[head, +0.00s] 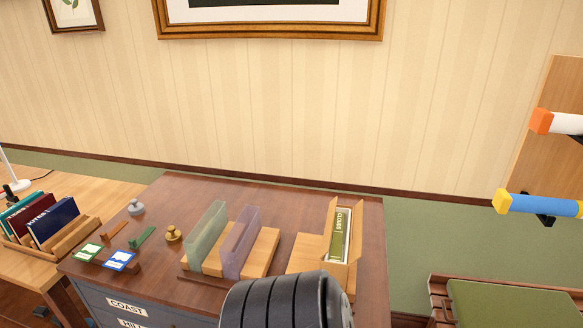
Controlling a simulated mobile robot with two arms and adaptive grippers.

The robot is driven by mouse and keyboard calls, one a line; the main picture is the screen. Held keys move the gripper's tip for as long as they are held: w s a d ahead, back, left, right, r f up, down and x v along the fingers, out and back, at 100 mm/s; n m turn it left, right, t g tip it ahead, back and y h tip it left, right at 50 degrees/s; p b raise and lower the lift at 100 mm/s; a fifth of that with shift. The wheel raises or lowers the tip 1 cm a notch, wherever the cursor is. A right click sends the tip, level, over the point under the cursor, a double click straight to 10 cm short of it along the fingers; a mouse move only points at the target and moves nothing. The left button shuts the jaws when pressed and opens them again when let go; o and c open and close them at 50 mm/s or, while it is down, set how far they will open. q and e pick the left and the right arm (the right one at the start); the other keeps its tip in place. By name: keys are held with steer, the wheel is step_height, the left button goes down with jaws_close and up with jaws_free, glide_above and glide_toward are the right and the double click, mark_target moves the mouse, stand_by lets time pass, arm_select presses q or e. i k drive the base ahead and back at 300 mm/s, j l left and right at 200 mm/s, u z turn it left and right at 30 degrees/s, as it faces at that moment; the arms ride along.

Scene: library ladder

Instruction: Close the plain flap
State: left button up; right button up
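A light wooden or cardboard box (323,271) stands open near the right end of the brown cabinet top. A green book (340,236) with a pale title on its spine stands upright in it. One plain panel of the box, probably a flap (310,246), lies about flat on its left. Another panel (355,248) stands upright on its right. I cannot tell for sure which one is the plain flap. The box's lower front is partly hidden by a black ribbed part of my own body. No fingertips of either gripper show.
A wooden stand (262,256) with upright green (207,238) and purple (240,243) translucent panels is left of the box. Small stamps and cards (121,260) lie further left. A book rack (45,237) stands on the left desk. Coloured bars (540,204) jut in at right.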

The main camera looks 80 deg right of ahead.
mark_target(326, 247)
steer(key=k+l, duration=0.2)
steer(key=k, duration=0.25)
steer(key=k+l, duration=0.2)
steer(key=k, duration=0.2)
steer(key=l+u, duration=0.05)
